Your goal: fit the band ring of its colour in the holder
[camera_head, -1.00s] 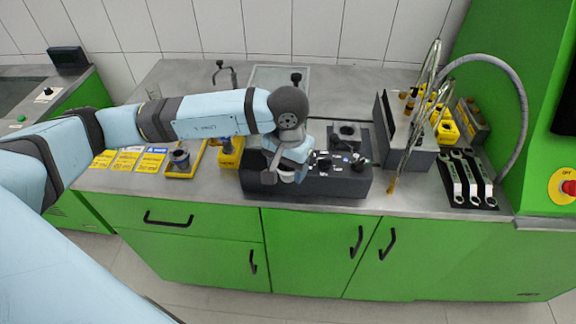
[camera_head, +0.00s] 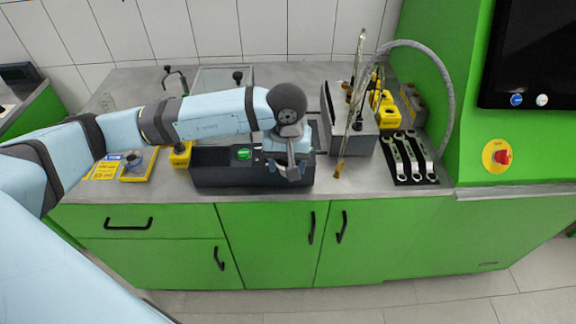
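My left gripper (camera_head: 291,168) hangs at the front right of a dark grey block (camera_head: 225,175) on the bench. It is seen from behind and small, so I cannot tell whether it is open or shut or holds anything. A round green piece (camera_head: 243,154) sits on the block, left of the gripper; I cannot tell whether it is a band ring or a button. My arm and wrist hide much of the block's top. No band ring or holder can be made out for certain. My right gripper is not in view.
A yellow tray (camera_head: 136,177) with a grey round part (camera_head: 134,160) and a yellow block (camera_head: 181,154) stand left. Right are a grey box (camera_head: 356,143), a thin upright rod, wrenches (camera_head: 411,157) on a black mat and a curved hose (camera_head: 447,90). A red stop button (camera_head: 501,156) is far right.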

